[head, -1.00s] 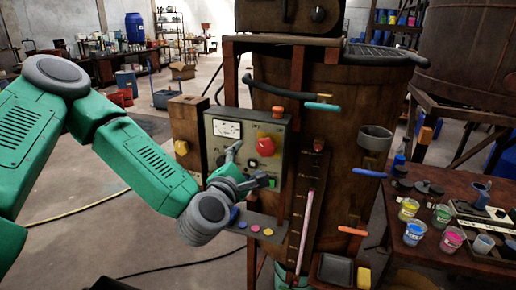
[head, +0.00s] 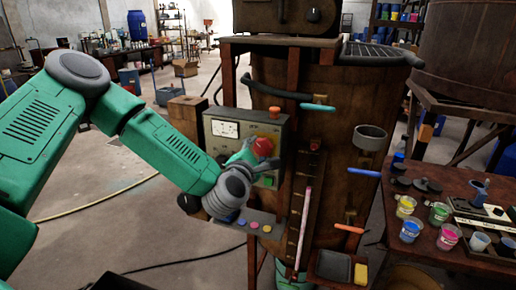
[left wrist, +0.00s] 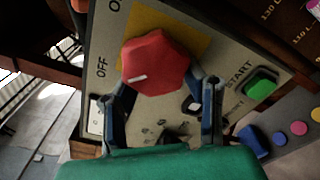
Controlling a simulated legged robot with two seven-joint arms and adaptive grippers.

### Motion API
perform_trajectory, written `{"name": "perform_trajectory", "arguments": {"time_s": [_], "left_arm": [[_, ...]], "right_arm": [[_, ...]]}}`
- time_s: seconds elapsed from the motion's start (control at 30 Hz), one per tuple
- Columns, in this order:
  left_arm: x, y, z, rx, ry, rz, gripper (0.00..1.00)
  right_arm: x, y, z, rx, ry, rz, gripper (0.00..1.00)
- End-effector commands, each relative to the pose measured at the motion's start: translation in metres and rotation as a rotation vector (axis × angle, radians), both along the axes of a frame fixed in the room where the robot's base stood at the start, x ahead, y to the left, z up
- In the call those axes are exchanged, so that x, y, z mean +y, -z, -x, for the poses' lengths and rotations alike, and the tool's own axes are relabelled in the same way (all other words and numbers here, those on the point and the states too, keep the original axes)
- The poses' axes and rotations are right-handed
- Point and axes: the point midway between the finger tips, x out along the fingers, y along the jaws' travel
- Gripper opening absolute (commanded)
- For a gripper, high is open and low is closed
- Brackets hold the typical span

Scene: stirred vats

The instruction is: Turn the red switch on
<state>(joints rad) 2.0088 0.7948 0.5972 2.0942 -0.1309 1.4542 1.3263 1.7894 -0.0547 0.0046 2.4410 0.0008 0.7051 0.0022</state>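The red switch (head: 263,147) is a faceted red knob on the grey control panel (head: 222,146), partly hidden by my left gripper in the head view. In the left wrist view the red switch (left wrist: 157,62) sits on a yellow plate, and the white mark on it points towards the word OFF. My left gripper (head: 254,153) is at the panel in front of the switch. In the left wrist view the left gripper (left wrist: 166,86) is open, with one finger on each side of the knob's lower part. I cannot tell whether the fingers touch it. My right gripper is not in view.
A green START button (left wrist: 260,87) lies right of the switch in the left wrist view. Below the panel is a small shelf (head: 235,221) with coloured buttons. A brown vat (head: 335,130) with handles stands right of the panel. A table (head: 435,255) with paint cups is at right.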

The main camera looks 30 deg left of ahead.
Motion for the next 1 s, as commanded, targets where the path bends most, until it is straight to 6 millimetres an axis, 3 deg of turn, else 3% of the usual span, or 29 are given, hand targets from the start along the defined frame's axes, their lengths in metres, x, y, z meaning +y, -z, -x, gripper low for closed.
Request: {"name": "perform_trajectory", "arguments": {"time_s": [0.03,0.1,0.63,1.0], "left_arm": [[-0.013,-0.011,-0.002,-0.019,0.032,0.001,0.1],[-0.014,-0.012,-0.002,-0.022,0.039,0.002,0.13],[-0.008,-0.005,-0.001,-0.007,0.041,-0.018,0.12],[-0.004,0.0,-0.001,0.056,0.038,-0.236,0.12]], "right_arm": [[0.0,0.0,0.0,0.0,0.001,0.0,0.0],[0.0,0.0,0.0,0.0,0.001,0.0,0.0],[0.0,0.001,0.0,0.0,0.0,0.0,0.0],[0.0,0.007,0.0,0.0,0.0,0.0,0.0]]}}
